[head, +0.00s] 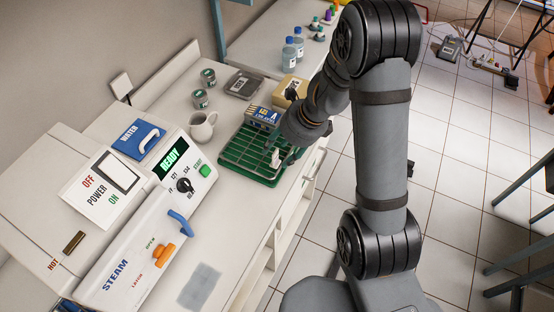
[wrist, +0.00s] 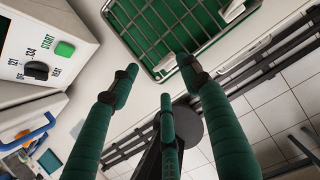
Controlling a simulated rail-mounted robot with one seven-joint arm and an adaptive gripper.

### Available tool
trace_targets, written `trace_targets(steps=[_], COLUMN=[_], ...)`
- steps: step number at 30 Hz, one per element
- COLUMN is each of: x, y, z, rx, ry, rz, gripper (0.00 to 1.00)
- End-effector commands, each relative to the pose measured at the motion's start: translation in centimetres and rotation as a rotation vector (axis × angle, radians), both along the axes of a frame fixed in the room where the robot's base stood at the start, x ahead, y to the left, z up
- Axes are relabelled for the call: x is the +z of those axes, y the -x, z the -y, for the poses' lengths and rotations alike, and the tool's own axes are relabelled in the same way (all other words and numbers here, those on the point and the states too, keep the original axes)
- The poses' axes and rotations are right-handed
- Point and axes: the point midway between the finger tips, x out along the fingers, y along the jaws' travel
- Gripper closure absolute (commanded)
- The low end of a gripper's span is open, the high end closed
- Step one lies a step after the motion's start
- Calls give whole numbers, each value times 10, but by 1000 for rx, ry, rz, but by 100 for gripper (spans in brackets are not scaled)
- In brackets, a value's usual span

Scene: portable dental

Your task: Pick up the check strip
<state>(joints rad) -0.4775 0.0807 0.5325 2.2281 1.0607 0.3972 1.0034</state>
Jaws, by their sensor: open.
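A small white piece that looks like the check strip (wrist: 234,10) lies at the rim of the green wire tray (wrist: 142,55) in the wrist view. A white piece also shows at the tray's near right side in the head view (head: 275,158), but I cannot tell its full shape. In the head view my gripper (head: 292,152) is over the tray's right side, partly hidden by my arm.
The sterilizer (head: 150,215) with its lit READY panel stands left of the tray. The counter edge drops off to the right.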

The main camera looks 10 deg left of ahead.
Motion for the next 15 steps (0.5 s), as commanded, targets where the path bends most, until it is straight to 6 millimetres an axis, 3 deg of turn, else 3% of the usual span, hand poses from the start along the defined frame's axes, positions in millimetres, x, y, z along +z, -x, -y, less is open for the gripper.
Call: trace_targets(steps=[10,15], x=[-41,-50], y=[-12,-13], z=[-16,-20], rx=[-1,0], ry=[2,0], rz=[-2,1], gripper=[53,53])
